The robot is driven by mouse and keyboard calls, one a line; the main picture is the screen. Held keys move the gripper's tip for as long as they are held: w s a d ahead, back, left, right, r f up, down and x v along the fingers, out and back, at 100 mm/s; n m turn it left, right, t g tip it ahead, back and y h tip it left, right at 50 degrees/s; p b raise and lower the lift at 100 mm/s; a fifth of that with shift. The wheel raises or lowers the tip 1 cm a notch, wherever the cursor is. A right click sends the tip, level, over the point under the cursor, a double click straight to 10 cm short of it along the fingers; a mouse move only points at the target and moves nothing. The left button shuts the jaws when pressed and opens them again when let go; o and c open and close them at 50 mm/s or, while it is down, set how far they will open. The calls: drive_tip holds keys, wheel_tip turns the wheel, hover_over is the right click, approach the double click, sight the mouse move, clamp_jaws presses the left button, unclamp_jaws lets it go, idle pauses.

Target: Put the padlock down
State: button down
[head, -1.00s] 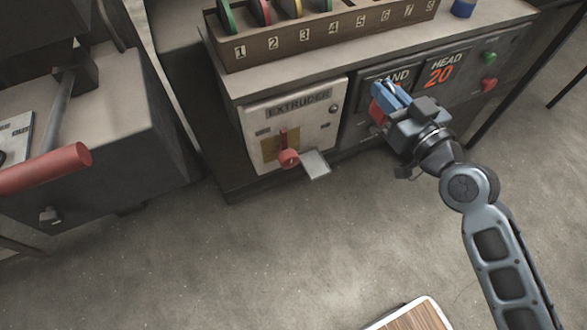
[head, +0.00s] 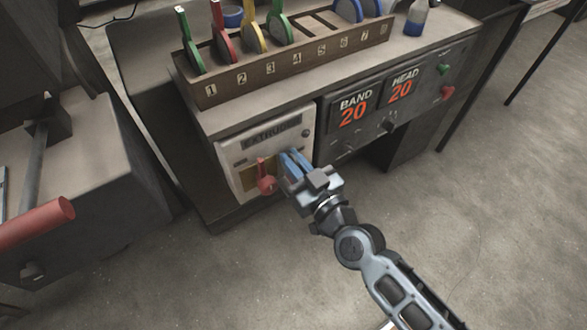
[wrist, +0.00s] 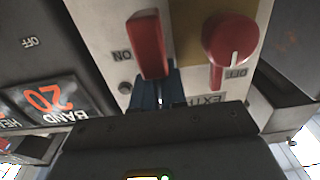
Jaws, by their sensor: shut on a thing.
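The red padlock (wrist: 148,45) shows in the wrist view as a red block at the tips of my gripper's blue fingers. My gripper (wrist: 160,85) is shut on it, in front of the pale extruder panel. In the head view my gripper (head: 290,163) is at the lower right part of the extruder panel (head: 292,128), just right of the red switch handle (head: 265,180). The padlock is hidden there. In the wrist view the round red switch handle (wrist: 230,42) is right of the padlock, apart from it. Whether the padlock touches the panel I cannot tell.
Dials and BAND and HEAD displays (head: 354,108) are right of the panel. A red-ended bar (head: 60,210) juts out at left. The floor in front is clear.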

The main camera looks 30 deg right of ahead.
drive_tip(key=shift+f+b, duration=0.45)
drive_tip(key=shift+f, duration=0.85)
drive_tip(key=shift+f, duration=0.15)
drive_tip(key=c, duration=1.2)
unclamp_jaws()
drive_tip(key=shift+r, duration=0.25)
drive_tip(key=s, duration=1.2)
drive_tip(key=shift+f, duration=0.1)
